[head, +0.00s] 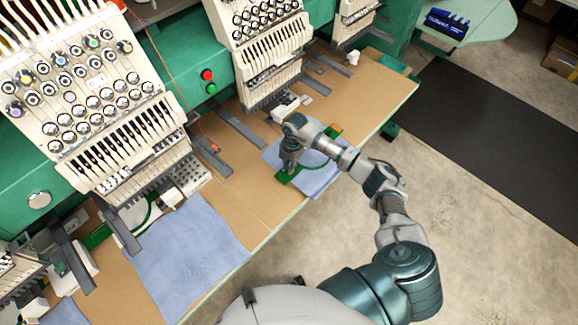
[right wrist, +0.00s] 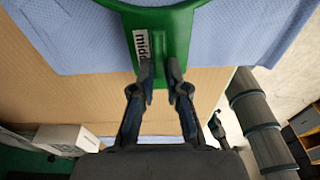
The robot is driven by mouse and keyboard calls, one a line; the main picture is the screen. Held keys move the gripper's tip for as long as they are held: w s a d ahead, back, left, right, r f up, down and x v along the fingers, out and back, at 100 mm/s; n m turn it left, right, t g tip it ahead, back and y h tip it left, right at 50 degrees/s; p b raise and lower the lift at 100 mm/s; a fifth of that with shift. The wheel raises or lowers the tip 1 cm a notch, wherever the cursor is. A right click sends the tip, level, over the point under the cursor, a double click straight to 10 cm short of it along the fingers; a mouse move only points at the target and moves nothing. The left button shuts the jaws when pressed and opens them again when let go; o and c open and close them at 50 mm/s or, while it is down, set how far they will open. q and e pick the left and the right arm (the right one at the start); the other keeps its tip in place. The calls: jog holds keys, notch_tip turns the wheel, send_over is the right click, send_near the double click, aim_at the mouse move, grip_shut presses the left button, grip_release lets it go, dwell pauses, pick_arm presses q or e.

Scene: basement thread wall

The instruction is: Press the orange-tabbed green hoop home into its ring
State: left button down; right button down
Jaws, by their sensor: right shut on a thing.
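The green hoop (head: 284,178) lies on a blue cloth (head: 318,184) at the front edge of the tan table in the head view. An orange patch (head: 336,130) shows at its far side, partly behind my arm. My right gripper (head: 289,168) points down at the hoop's near-left end. In the right wrist view, my right gripper (right wrist: 160,74) is shut on the hoop's green tab (right wrist: 166,40), which carries a white label. Only part of the hoop's curve shows there. I cannot tell whether hoop and ring are seated together. My left gripper is out of view.
Embroidery heads (head: 90,90) stand along the back of the table, with dark arms (head: 238,128) reaching over it. Another blue cloth (head: 187,255) hangs over the front edge at left. A dark mat (head: 490,145) lies on the open floor at right.

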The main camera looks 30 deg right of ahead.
jog(key=c, duration=1.1)
grip_release()
notch_tip(320, 180, up, 12)
jog(key=d, duration=0.1)
jog(key=shift+w+d, duration=0.35)
jog(key=shift+w, duration=0.1)
jog(key=shift+f, duration=0.15)
